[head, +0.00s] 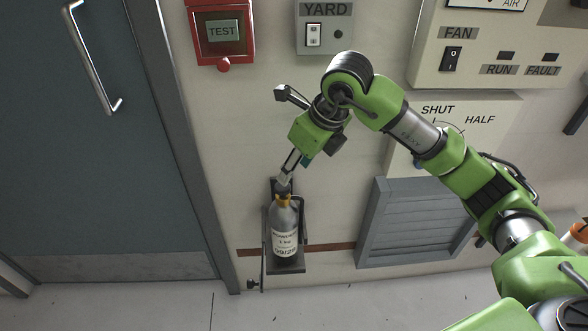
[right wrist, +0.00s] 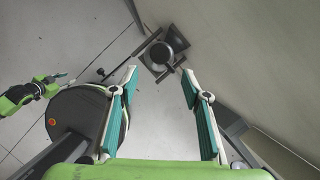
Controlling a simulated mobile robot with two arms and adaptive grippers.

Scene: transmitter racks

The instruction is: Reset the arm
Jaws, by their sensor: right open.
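My right arm reaches in from the right in the head view. Its gripper (head: 285,178) points down just above a grey bottle (head: 285,222) with a yellow collar and a white label, upright in a dark wall bracket (head: 288,268). In the right wrist view the right gripper (right wrist: 160,74) is open, with nothing between its fingers. The bottle (right wrist: 158,52) and its bracket lie beyond the fingertips there. A green and black part of my left arm (right wrist: 35,90) shows small at the left of that view; its jaws are too small to read.
A blue-grey door (head: 100,150) with a handle fills the left. On the wall are a red TEST box (head: 222,50), a YARD switch (head: 314,35), a FAN panel (head: 480,65) and a grey louvre (head: 410,235). The floor before the wall looks clear.

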